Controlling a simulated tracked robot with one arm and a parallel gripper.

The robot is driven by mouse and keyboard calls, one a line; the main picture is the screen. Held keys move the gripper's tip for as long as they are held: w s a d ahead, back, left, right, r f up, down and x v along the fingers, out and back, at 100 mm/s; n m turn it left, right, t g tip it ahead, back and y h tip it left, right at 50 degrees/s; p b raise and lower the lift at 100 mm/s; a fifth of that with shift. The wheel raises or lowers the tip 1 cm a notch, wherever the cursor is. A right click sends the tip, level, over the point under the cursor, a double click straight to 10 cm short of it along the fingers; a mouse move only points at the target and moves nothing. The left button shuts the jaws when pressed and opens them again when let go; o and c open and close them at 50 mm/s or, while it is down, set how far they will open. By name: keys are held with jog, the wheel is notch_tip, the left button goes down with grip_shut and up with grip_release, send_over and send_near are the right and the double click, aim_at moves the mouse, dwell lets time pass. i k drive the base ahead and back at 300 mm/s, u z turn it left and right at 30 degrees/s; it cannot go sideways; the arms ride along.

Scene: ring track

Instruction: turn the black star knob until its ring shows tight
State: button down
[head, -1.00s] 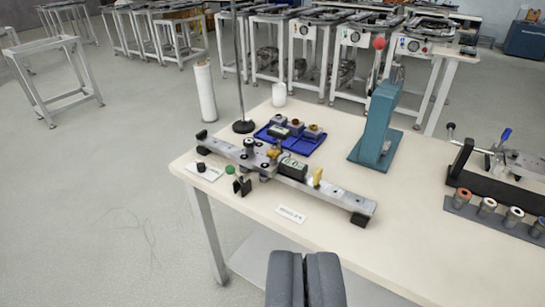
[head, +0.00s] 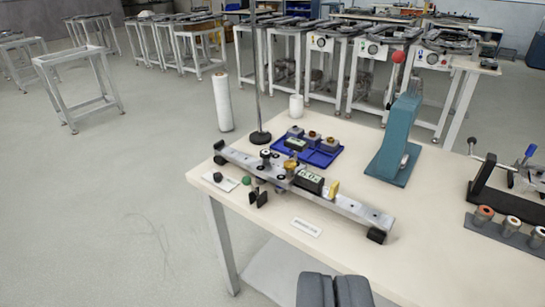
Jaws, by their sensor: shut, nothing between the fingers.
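A long grey metal rail fixture (head: 360,211) lies across the near left part of the table. A small black knob (head: 265,153) stands upright on its left half, beside a brass-coloured part (head: 290,164). Another small black piece (head: 218,177) sits on a white card at the table's left edge. At this size I cannot tell which is the star knob, nor see its ring. My gripper (head: 334,277) is shut and empty at the bottom of the head view. It appears in front of the table's near edge, well apart from the fixture.
The fixture stands on a pale table (head: 430,240). A blue tray (head: 320,158) and a thin upright pole (head: 257,90) stand behind it. A teal press (head: 400,140) stands to the right. A label (head: 306,227) lies in front. Grey floor is open at left.

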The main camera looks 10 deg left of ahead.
aim_at(266, 154)
jog(key=u, duration=0.25)
jog(key=i, duration=1.2)
jog(key=z, duration=0.05)
